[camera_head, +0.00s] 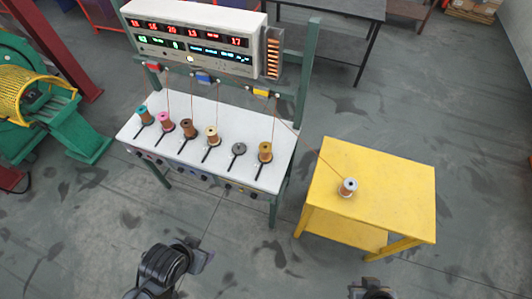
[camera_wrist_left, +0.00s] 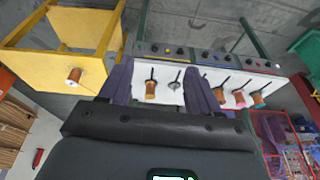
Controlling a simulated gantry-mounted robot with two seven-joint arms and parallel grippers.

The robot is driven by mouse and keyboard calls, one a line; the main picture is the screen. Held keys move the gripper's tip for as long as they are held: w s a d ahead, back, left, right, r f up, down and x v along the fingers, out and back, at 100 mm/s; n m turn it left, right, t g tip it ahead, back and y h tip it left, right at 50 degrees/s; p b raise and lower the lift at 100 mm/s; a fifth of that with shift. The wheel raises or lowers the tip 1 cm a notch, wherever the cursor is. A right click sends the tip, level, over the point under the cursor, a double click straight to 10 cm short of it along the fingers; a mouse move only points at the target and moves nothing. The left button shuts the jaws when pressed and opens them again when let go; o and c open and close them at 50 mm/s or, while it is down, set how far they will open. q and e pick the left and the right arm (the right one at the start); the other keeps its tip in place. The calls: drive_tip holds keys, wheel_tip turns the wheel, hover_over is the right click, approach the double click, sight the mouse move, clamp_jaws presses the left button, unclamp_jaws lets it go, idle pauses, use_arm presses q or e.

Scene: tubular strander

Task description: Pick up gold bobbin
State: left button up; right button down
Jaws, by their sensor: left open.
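The gold bobbin (camera_head: 265,152) stands on a peg at the right end of the white table, with a copper wire rising from it. In the left wrist view the gold bobbin (camera_wrist_left: 151,90) shows between the fingers, at some distance beyond them. My left gripper (camera_head: 198,257) is low in front of the white table, well apart from the bobbin. Its two dark fingers (camera_wrist_left: 158,78) are spread and empty in the wrist view. My right gripper (camera_head: 373,290) is only partly visible at the bottom edge, and its jaws cannot be made out.
The white table (camera_head: 223,118) also holds teal, pink, brown and cream bobbins and a grey empty peg base (camera_head: 239,149). A yellow table (camera_head: 395,190) at right carries a silver-ended copper bobbin (camera_head: 348,187). A green machine (camera_head: 70,130) stands left. Floor in front is clear.

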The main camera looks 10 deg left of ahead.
use_arm(q)
drive_tip(key=o, duration=0.7)
